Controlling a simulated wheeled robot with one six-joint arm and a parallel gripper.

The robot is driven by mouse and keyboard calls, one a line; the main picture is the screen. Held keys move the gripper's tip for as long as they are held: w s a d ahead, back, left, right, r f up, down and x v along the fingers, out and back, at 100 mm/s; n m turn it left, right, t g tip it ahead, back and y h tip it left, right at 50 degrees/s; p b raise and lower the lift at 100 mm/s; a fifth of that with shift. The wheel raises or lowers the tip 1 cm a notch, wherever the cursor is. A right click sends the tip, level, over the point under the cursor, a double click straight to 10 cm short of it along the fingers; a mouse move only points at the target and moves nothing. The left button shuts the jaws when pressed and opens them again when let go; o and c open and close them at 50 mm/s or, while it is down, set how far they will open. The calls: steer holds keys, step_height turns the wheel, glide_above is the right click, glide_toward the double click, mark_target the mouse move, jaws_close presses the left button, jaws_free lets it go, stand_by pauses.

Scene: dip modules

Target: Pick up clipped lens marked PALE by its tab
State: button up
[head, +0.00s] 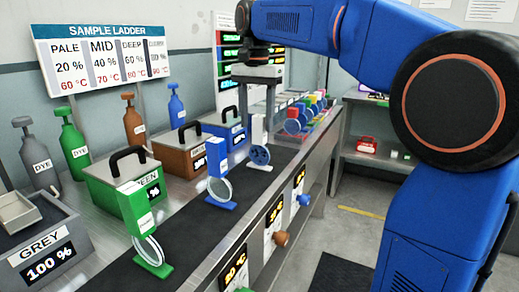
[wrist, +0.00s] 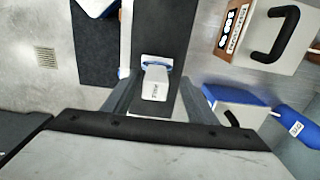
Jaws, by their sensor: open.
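A clipped lens with a white tab (head: 257,128) stands on the dark mat, its blue-rimmed disc (head: 259,155) below the tab. In the wrist view the white tab (wrist: 155,84) is seen from above, with small dark lettering too small to read surely. My gripper (head: 260,118) is above this lens, pointing down. In the wrist view its open fingers (wrist: 158,95) stand to the left and right of the tab, with a gap on each side. A blue clipped lens (head: 219,180) and a green clipped lens (head: 146,230) stand nearer on the same mat.
Lidded boxes, green (head: 110,185), brown (head: 178,158) and blue (head: 229,128), line the bench behind the mat. A grey box (head: 45,262) is at front left, with dye bottles (head: 72,140) behind. A rack of coloured clips (head: 305,117) stands beyond my gripper.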

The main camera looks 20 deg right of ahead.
mark_target(260, 135)
steer(key=f, duration=0.2)
steer(key=d+f, duration=0.1)
steer(key=f, duration=0.1)
steer(key=shift+f, duration=0.6)
steer(key=shift+c, duration=0.4)
jaws_close()
